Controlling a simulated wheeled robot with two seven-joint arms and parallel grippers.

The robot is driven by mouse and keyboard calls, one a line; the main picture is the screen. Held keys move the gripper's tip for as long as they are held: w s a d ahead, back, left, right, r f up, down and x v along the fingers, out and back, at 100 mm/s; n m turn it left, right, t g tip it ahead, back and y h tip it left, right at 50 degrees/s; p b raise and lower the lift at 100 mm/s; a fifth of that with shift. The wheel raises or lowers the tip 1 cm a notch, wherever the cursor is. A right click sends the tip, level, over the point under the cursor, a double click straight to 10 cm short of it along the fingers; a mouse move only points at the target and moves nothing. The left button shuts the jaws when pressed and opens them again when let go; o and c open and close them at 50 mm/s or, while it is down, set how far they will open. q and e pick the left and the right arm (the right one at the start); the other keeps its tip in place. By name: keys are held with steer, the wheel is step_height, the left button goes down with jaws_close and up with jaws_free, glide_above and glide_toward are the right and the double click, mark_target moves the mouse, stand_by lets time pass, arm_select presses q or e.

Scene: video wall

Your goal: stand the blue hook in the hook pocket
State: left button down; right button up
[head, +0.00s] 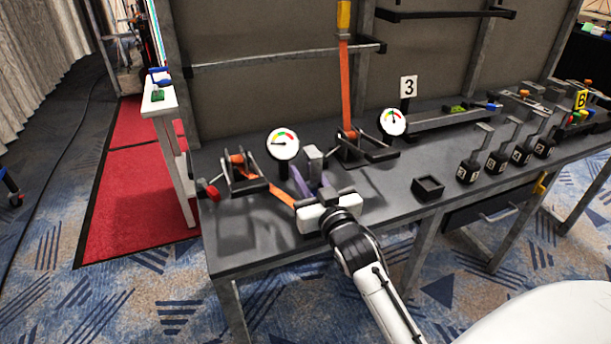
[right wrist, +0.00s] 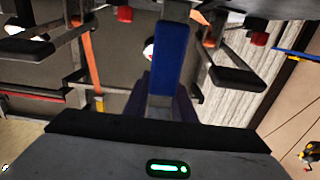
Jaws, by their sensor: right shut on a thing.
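My right gripper (head: 311,184) is shut on the blue hook and holds it over the left part of the dark bench. In the right wrist view the blue hook (right wrist: 170,58) shows as a flat blue bar between the dark fingers (right wrist: 160,96), with a grey part at its far end. In the head view the fingers hide most of it; a grey block (head: 313,158) rises beside them and seems to belong to it. A small black square box with an open top (head: 428,188), which looks like the hook pocket, sits right of my gripper near the front edge. My left gripper is not in view.
The bench (head: 245,252) bears a left clamp with an orange strap (head: 243,172), a dial (head: 283,143), a second strap clamp (head: 362,150) and another dial (head: 393,121). Several black weights (head: 468,168) stand right of the box. The front left bench corner is clear.

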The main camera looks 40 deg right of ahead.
mark_target(311, 188)
steer(key=shift+f, duration=0.1)
steer(key=o, duration=1)
steer(key=v, duration=0.7)
steer(key=shift+s+a+f, duration=0.1)
steer(key=shift+s+a, duration=0.1)
steer(key=s+a+f+n+g+y, duration=0.1)
steer(key=s+a+f+g+y, duration=0.1)
steer(key=s+a+f, duration=0.3)
steer(key=s+a+f+n+g+y, duration=0.2)
steer(key=s+a+f+g, duration=0.2)
steer(key=f, duration=0.8)
steer(key=s+a+f+n+g+y, duration=0.1)
steer(key=s+a+f+g+y, duration=0.1)
steer(key=s+a+f, duration=0.6)
steer(key=shift+s+a+f+n+g+y, duration=0.15)
steer(key=shift+s+f, duration=0.1)
steer(key=shift+s, duration=0.35)
steer(key=shift+s+f+n+g+y, duration=0.1)
steer(key=shift+s+f+y, duration=0.15)
steer(key=shift+s, duration=0.35)
steer(key=shift+s+a+f+n+g+y, duration=0.1)
steer(key=shift+s+f+n+g, duration=0.1)
steer(key=shift+s, duration=0.4)
